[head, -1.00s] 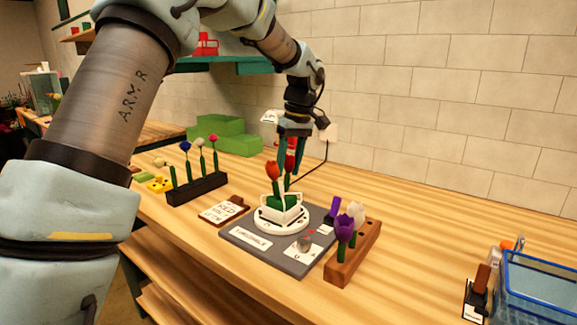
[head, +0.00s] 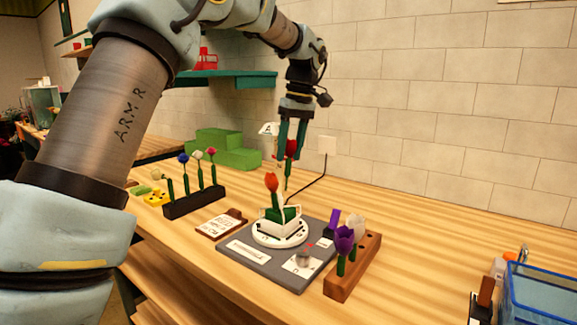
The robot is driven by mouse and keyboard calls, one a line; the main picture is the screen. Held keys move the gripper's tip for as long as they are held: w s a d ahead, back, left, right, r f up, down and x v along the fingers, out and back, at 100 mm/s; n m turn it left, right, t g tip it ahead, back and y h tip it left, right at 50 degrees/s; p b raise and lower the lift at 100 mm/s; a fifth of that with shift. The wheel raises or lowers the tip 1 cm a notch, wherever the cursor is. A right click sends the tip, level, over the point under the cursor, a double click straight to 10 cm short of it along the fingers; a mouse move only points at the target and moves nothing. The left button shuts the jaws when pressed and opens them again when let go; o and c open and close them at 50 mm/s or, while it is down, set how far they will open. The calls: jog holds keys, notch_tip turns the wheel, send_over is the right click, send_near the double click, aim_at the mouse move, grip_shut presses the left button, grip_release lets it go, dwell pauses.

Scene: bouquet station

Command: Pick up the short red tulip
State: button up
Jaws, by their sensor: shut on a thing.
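My gripper (head: 292,145) is shut on a red tulip (head: 291,149) and holds it upright above a white stand. The tulip's pale green stem hangs below the fingers; its lower end seems to be just above the green foam block (head: 284,214), though contact is hard to tell. A second, orange-red tulip (head: 271,182) stands upright in the foam, left of and lower than the held bloom. The foam sits in a white angular holder on a round white turntable (head: 281,236).
The turntable rests on a grey base (head: 262,262). A wooden block (head: 352,268) with purple and white tulips stands right; a black rack (head: 193,202) with several flowers stands left. A blue basket (head: 540,295) is far right.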

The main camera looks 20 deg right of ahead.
jog(key=s+a+b, duration=0.4)
jog(key=s+a, duration=0.2)
jog(key=s, duration=0.6)
